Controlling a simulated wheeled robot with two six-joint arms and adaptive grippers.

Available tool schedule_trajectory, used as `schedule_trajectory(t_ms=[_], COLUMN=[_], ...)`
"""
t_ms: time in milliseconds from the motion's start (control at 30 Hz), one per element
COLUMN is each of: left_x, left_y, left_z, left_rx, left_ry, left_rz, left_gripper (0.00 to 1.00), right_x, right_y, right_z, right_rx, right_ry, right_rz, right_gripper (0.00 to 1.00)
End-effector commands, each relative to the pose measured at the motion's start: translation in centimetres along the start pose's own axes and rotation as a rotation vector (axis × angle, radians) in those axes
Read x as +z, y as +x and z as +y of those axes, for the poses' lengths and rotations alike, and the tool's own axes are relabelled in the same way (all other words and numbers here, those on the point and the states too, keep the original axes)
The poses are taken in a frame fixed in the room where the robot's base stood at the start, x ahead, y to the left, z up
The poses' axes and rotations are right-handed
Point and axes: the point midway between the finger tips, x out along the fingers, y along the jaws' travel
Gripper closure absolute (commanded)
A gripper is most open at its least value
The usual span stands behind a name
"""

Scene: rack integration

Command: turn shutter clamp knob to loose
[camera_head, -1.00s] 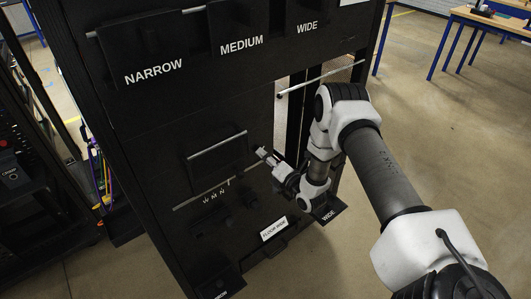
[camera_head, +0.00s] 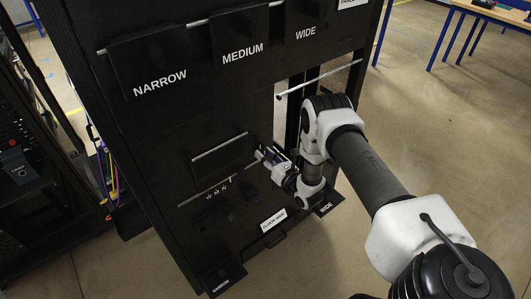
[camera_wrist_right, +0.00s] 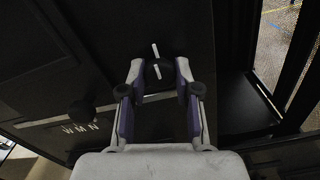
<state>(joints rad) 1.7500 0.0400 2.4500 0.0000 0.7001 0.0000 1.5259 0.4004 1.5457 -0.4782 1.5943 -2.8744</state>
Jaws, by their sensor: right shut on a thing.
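The black round knob (camera_wrist_right: 160,70) on the dark rack panel carries white line marks and shows between my right gripper's fingertips in the right wrist view. My right gripper (camera_wrist_right: 160,72) is shut on this knob, one finger on each side. In the head view, my right gripper (camera_head: 262,156) reaches the panel face from the right; the knob is too small and dark to make out there. My left gripper is not in view.
A second black knob (camera_wrist_right: 82,112) sits by a pale slot marked W M N. The rack holds panels labelled NARROW (camera_head: 150,68), MEDIUM (camera_head: 240,40) and WIDE (camera_head: 305,20). A tray labelled WIDE (camera_head: 325,208) juts out below my right wrist.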

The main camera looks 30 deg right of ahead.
Motion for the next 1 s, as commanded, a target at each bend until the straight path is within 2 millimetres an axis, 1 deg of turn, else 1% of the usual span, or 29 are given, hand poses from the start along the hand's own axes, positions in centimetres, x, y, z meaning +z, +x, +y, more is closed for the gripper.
schedule_trajectory(t_ms=[233, 600, 633, 700, 1000], left_x=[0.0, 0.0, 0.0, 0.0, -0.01], left_y=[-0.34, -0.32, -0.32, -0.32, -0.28], left_z=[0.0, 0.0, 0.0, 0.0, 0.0], left_rx=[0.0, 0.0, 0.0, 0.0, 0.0], left_ry=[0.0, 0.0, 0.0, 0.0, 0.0], left_rz=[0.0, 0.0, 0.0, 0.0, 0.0], left_gripper=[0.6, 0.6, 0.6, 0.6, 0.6], right_x=[-0.29, -0.35, -0.35, -0.32, -0.16], right_y=[-0.14, -0.16, -0.16, -0.15, -0.06], right_z=[0.06, 0.03, 0.03, 0.02, -0.01], right_rx=[0.001, 0.0, 0.0, 0.0, 0.0], right_ry=[-0.046, -0.05, -0.05, -0.05, -0.046], right_rz=[0.008, 0.008, 0.008, 0.007, 0.003], right_gripper=[1.0, 1.0, 0.65, 0.43, 0.43])
